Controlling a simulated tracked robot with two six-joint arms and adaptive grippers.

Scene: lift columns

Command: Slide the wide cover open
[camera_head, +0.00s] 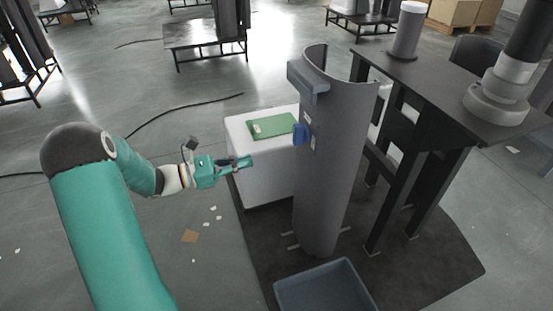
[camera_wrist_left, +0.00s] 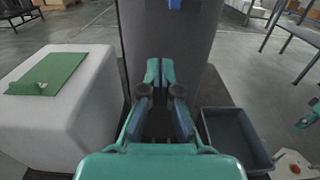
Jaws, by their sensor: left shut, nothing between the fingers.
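The wide cover appears to be the tall, curved grey panel (camera_head: 330,190) standing upright in the head view, with an open, hollow top. A blue knob (camera_head: 301,134) sits on its front beside small pale labels. The panel also fills the upper middle of the left wrist view (camera_wrist_left: 168,45), with a bit of blue at the top edge. My left gripper (camera_head: 249,161) is left of the panel and apart from it, lower than the knob. Its fingertips (camera_wrist_left: 160,71) are together, empty and pointing at the panel.
A white block (camera_head: 262,180) with a green board (camera_head: 272,125) on top stands left of the panel. A blue-grey bin (camera_head: 325,290) lies on the floor in front. A dark table (camera_head: 440,85) with cylinders stands to the right. A grey bracket (camera_head: 308,86) juts from the panel's top.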

